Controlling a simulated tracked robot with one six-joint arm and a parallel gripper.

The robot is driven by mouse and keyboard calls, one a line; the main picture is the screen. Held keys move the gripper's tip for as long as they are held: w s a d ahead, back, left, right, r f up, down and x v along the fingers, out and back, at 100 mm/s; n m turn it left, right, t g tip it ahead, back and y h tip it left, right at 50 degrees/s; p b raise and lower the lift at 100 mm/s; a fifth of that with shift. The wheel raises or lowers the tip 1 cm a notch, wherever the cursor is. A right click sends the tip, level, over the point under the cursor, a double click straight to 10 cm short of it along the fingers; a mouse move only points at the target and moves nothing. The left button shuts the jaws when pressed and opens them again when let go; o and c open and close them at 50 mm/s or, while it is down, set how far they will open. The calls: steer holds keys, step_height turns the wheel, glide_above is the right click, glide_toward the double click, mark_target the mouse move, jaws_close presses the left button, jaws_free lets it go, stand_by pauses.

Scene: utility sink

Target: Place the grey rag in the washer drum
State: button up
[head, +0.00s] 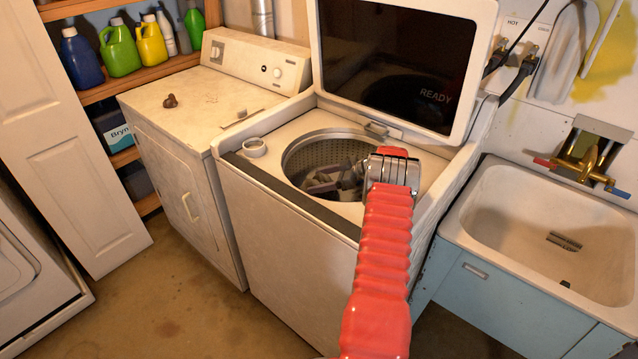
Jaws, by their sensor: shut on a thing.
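The top-loading washer (290,215) stands in the middle of the head view with its lid (405,60) up. Its perforated metal drum (318,153) is open at the top. My gripper (338,184) reaches from the right over the rim and down into the drum opening, and my wrist hides the right part of the opening. The grey rag (347,176) shows as a crumpled pale grey shape at the gripper, inside the drum's outline. My gripper is shut on it. The fingertips are small and partly hidden, and I cannot tell whether the rag touches the drum's bottom.
A utility sink (545,225) with a brass faucet (580,158) is at the right. Shelves with bottles (120,52) are at the back left. The floor at front left is clear.

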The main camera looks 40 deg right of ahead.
steer(key=shift+f, duration=0.3)
steer(key=o, duration=1.1)
steer(key=shift+v, duration=3.75)
